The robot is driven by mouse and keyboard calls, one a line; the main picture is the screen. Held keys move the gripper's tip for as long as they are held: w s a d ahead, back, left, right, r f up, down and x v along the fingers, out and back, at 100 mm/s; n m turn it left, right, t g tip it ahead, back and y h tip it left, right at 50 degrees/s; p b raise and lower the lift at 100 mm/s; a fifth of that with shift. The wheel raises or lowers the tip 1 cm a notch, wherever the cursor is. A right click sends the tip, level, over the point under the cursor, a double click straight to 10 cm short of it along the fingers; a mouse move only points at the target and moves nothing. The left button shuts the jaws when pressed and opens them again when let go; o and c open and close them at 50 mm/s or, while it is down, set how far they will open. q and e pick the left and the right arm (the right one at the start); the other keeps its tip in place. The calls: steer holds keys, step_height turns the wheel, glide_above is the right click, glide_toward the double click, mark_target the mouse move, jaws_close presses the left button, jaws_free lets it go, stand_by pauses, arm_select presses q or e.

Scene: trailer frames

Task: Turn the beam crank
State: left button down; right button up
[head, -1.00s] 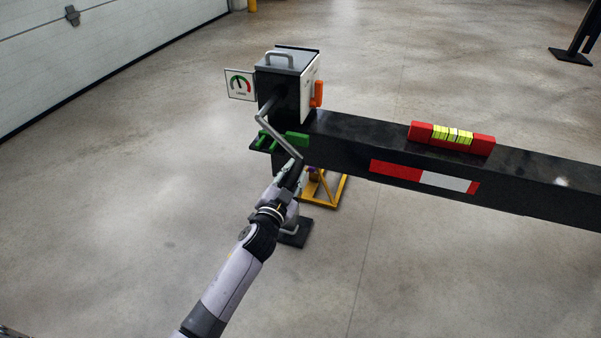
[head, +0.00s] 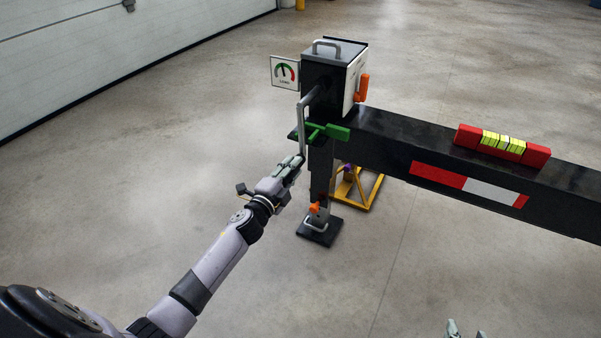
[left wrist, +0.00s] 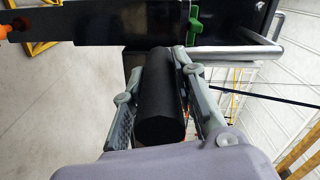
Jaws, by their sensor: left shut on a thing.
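The crank (head: 302,118) is a grey bent rod on the front of a dark gearbox (head: 325,80) at the beam's end. Its arm hangs nearly straight down. My left gripper (head: 297,165) is shut on the crank's black handle (left wrist: 161,95), which lies between the two fingers in the left wrist view (left wrist: 158,92). The dark beam (head: 400,140) runs from the gearbox to the right. My right gripper (head: 467,331) shows only its fingertips at the bottom edge, apart and with nothing visible between them.
A load gauge (head: 285,72) stands left of the gearbox, with an orange lever (head: 362,88) on its right. A green piece (head: 325,131) sits below the gearbox. A red and yellow level (head: 503,142) lies on the beam. A yellow stand (head: 362,192) is behind the leg.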

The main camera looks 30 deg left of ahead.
arm_select(q)
steer(key=shift+a+m, duration=0.3)
steer(key=shift+a, duration=0.15)
steer(key=c, duration=1.3)
jaws_free()
steer(key=s, duration=1.2)
steer(key=shift+a, duration=0.2)
